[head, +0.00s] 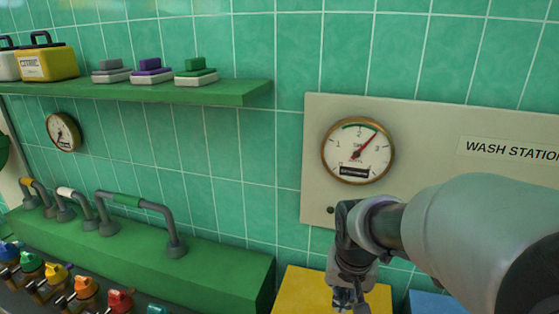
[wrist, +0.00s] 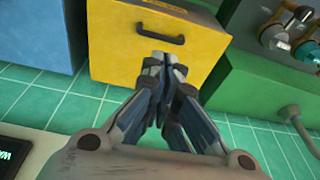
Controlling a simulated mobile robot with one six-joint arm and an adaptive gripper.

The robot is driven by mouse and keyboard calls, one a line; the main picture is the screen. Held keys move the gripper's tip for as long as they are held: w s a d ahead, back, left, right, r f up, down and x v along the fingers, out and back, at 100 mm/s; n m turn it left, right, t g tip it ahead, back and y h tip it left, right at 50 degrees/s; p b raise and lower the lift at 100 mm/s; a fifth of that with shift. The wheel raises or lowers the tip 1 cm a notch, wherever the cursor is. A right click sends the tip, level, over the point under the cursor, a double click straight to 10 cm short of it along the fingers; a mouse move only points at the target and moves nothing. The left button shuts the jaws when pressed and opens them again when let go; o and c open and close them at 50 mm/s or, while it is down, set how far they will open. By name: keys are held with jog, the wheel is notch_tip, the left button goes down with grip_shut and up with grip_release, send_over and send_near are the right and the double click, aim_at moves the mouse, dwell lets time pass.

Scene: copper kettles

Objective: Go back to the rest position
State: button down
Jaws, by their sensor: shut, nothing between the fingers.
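My gripper (head: 350,297) hangs at the lower right of the head view, in front of the wall below the round gauge. Its fingertips reach the bottom edge of that view. In the wrist view my gripper (wrist: 161,60) has its fingers together, with nothing between them. Behind the fingertips is a yellow box (wrist: 120,62) with a dark handle (wrist: 160,34). The yellow box also shows behind the gripper in the head view (head: 298,293). I cannot tell the exact gap between the fingertips and the box.
A gauge (head: 358,150) sits on a pale panel (head: 430,125) marked "WASH STATION". A green shelf (head: 190,92) holds sponges and jugs at upper left. A green ledge (head: 215,265) carries bent pipes, with coloured taps below. A blue box (wrist: 35,35) stands beside the yellow one.

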jog(key=s+r+n+t+b, duration=0.2)
jog(key=s+b, duration=0.3)
jog(key=s, duration=1.3)
jog(key=shift+s+n, duration=0.35)
jog(key=shift+n, duration=0.15)
